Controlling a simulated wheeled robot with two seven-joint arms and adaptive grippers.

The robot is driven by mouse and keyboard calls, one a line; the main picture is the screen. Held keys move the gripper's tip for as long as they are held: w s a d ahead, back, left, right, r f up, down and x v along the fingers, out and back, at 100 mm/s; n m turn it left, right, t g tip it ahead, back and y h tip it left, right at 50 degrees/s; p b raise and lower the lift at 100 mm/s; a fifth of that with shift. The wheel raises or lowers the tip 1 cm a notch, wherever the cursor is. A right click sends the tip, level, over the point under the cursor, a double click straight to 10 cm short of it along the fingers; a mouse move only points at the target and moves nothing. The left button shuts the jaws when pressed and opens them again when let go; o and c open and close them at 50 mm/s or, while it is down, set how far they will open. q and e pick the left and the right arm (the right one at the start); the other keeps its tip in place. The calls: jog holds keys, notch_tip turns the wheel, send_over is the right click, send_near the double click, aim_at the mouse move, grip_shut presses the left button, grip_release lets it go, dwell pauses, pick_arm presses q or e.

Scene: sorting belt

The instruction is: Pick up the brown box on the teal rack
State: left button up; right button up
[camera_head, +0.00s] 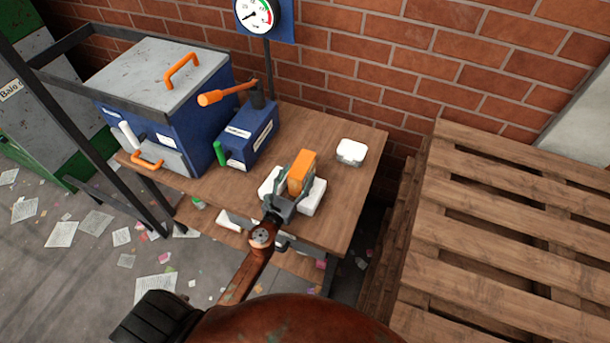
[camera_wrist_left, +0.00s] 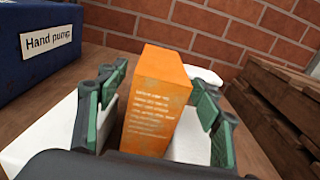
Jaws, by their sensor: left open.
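An orange box (camera_head: 303,171) with small printed text stands upright on a wooden table; I see no plainly brown box and no teal rack. It also shows in the left wrist view (camera_wrist_left: 157,95), tilted in the picture. My left gripper (camera_head: 291,190) is open around it, with one green-padded finger on each side. In the left wrist view the left gripper (camera_wrist_left: 156,84) has visible gaps between its fingers and the box. The box's lower part is hidden behind the gripper. My right gripper is not in view.
White items (camera_head: 313,197) lie close on both sides of the gripper. Another white item (camera_head: 351,151) sits farther right. A blue hand pump (camera_head: 248,137) and a large blue bin (camera_head: 165,95) stand left. Wooden pallets (camera_head: 500,215) are right; a brick wall is behind.

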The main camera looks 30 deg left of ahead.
pick_arm(q)
jog(key=w, duration=0.4)
jog(key=shift+a+r, duration=0.15)
jog(key=shift+a, duration=0.05)
jog(key=c, duration=1)
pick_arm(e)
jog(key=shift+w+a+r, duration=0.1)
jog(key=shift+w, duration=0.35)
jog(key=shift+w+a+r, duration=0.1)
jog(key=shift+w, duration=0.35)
